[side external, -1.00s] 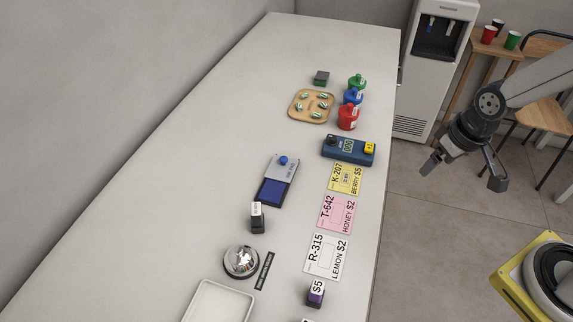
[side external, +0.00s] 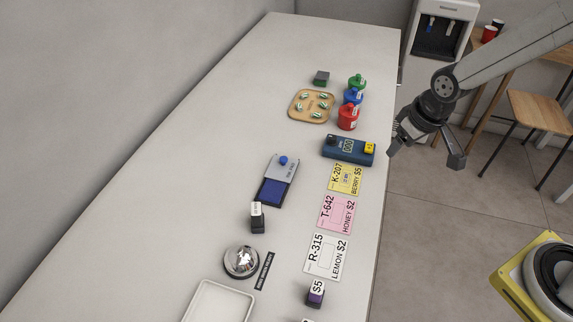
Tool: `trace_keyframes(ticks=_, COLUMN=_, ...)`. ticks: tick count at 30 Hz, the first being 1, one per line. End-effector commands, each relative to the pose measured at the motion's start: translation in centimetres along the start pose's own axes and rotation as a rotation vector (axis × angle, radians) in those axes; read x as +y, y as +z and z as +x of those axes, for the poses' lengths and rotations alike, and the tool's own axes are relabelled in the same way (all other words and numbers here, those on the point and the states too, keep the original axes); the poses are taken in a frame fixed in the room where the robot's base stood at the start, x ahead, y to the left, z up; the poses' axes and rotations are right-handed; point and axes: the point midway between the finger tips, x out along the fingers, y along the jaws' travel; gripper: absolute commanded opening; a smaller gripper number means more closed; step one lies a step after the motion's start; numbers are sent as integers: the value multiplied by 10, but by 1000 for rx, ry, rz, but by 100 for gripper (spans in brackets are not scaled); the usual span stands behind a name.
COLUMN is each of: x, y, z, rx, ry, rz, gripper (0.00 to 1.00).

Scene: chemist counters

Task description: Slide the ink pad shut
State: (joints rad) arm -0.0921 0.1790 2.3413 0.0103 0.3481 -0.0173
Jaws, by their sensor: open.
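The ink pad (side external: 271,193) lies on the white counter, left of the price cards. Its dark blue pad surface is exposed at the near end. Its grey sliding lid (side external: 287,171), with a blue knob (side external: 283,160), sits over the far end, so the pad stands partly open. My gripper (side external: 424,158) is open and empty, off the right edge of the counter, to the right of the ink pad and apart from it.
A blue counter device (side external: 348,150) stands between my gripper and the ink pad. Yellow (side external: 345,179), pink (side external: 337,214) and white (side external: 325,257) cards lie along the right. A black stamp (side external: 257,217) and bell (side external: 241,261) stand nearer. Bottles (side external: 348,117) and a wooden tray (side external: 312,106) are farther back. The counter's left side is clear.

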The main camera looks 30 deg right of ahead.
Motion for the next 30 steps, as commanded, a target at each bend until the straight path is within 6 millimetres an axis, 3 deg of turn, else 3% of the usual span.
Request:
trace_keyframes(ticks=6, x=-40, y=-62, z=28, rx=37, ry=-30, rz=-97, gripper=66)
trace_keyframes(ticks=15, x=-106, y=-126, z=71, rx=89, ry=-72, rz=-219, gripper=66)
trace_keyframes(ticks=22, x=-139, y=-148, z=90, rx=115, ry=-92, rz=-270, gripper=66)
trace_keyframes(ticks=30, x=-144, y=-151, z=93, rx=119, ry=-95, rz=-278, gripper=66)
